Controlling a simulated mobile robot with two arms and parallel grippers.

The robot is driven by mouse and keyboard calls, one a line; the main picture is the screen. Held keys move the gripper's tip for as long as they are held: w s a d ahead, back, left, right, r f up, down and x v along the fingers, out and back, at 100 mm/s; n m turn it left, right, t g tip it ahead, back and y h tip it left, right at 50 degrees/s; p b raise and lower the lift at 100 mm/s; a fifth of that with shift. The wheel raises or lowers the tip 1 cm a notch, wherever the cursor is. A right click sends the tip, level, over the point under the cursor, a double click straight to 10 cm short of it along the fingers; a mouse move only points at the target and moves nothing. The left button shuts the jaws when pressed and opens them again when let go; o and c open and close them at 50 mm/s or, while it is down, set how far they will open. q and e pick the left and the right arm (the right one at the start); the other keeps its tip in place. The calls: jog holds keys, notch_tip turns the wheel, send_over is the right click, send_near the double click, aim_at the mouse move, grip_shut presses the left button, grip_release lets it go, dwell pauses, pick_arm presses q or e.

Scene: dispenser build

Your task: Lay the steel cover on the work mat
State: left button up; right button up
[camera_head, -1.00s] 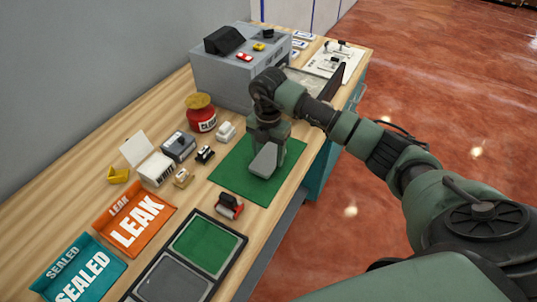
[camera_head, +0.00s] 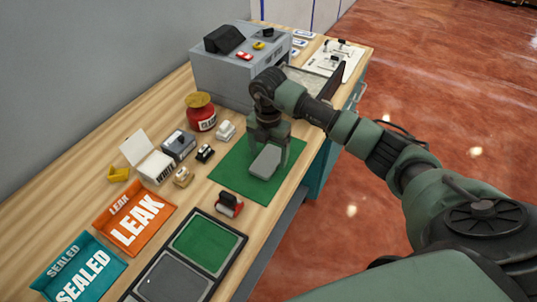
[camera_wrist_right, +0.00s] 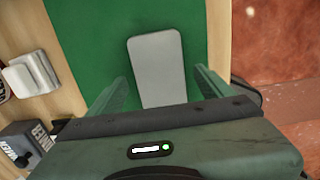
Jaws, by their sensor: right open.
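The steel cover (camera_head: 266,161) is a grey rounded rectangular plate. It lies on the green work mat (camera_head: 232,172), and it also shows in the right wrist view (camera_wrist_right: 157,62). My right gripper (camera_head: 268,155) is over the mat, at the cover. In the wrist view its two fingers stand apart on either side of the cover, with gaps between them and its edges. The gripper is open. My left gripper is not in view.
A red-and-black stamp-like item (camera_head: 229,205) stands near the mat's front corner. A black tray (camera_head: 238,238) with green and grey pads lies in front. A grey box (camera_head: 225,75) stands behind the mat. A red jar (camera_head: 200,115) and small parts stand to the left.

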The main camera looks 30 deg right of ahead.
aim_at(269, 159)
notch_tip(269, 159, up, 11)
jog(key=b, duration=0.1)
dwell(0.7)
